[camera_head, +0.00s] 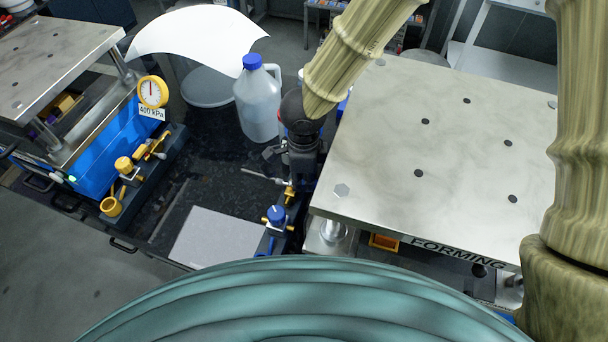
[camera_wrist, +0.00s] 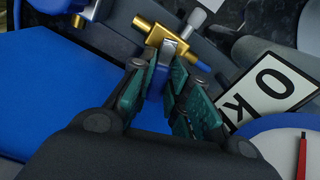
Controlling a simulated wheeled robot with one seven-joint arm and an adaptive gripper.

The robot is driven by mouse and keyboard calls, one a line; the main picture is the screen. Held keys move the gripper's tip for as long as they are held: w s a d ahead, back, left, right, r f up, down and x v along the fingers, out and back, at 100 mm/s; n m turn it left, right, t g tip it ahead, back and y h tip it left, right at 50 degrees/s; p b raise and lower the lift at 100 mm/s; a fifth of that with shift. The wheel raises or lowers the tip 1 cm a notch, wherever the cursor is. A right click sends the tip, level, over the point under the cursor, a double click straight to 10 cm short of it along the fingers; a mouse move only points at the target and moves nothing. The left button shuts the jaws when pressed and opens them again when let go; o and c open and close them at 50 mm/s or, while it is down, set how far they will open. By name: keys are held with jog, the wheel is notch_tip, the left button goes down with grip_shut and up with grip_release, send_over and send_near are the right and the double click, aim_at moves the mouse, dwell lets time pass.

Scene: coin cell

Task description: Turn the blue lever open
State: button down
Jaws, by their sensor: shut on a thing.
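In the wrist view, my gripper (camera_wrist: 170,62) is closed around a narrow blue lever (camera_wrist: 158,80) at a brass valve (camera_wrist: 152,32). The lever is mostly hidden between the teal finger pads, and its exact angle is hard to tell. In the head view, my dark gripper (camera_head: 285,158) reaches down at the left edge of the forming press, over brass fittings (camera_head: 290,192). The fingertips and the lever are too small or hidden to make out there.
A blue-knobbed valve (camera_head: 276,215) sits just below my gripper. The forming press plate (camera_head: 450,140) stands close on the right. A blue-capped jug (camera_head: 257,100) stands behind left. A gauge (camera_head: 153,92) and blue unit (camera_head: 100,160) are further left. A grey plate (camera_head: 215,238) lies in front.

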jog(key=shift+w+n+p, duration=0.1)
jog(key=shift+n+p, duration=0.2)
jog(key=shift+n, duration=0.1)
jog(key=c, duration=1.6)
grip_release()
jog(key=shift+c, duration=0.2)
jog(key=shift+f+m+b, duration=0.15)
jog(key=shift+m+b, duration=0.15)
jog(key=shift+b, duration=0.35)
